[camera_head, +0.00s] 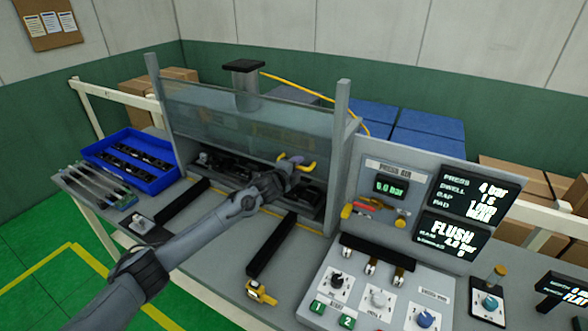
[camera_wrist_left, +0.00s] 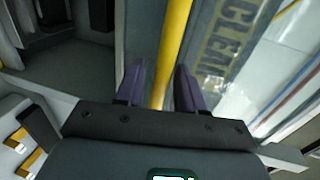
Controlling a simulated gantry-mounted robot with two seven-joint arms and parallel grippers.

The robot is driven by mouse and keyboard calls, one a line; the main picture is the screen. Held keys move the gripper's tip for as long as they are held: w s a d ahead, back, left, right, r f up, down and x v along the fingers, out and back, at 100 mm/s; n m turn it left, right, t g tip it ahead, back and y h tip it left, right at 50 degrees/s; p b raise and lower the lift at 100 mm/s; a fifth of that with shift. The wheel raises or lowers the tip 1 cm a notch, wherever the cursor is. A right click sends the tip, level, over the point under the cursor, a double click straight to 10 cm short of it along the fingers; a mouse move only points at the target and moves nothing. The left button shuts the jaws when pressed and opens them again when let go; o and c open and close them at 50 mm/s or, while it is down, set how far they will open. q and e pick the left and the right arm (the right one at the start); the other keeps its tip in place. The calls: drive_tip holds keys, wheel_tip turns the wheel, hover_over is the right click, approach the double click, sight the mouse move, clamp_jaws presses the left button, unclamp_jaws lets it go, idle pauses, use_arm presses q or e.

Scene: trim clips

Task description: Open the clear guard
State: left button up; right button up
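The clear guard (camera_head: 235,118) is a see-through panel between two grey posts of the press station. Dark parts show below its lower edge. A yellow handle (camera_head: 308,166) is at its lower right. My left gripper (camera_head: 291,162) is at this handle, arm reaching in from the lower left. In the left wrist view, the two purple fingers (camera_wrist_left: 160,88) stand on either side of the yellow handle bar (camera_wrist_left: 176,35). Narrow gaps show beside the bar, so the fingers look open around it. Part of the handle is hidden by the gripper. My right gripper is not in view.
A blue bin (camera_head: 130,163) with dark strips stands left of the station. A control panel with screens (camera_head: 455,228) and knobs is at the right. Black rails (camera_head: 270,245) and a yellow tool (camera_head: 261,292) lie on the bench in front.

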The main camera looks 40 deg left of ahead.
use_arm(q)
drive_tip(key=shift+s, duration=0.15)
drive_tip(key=v, duration=1)
drive_tip(key=shift+s+b, duration=0.25)
drive_tip(key=shift+b, duration=0.2)
drive_tip(key=shift+r, duration=0.15)
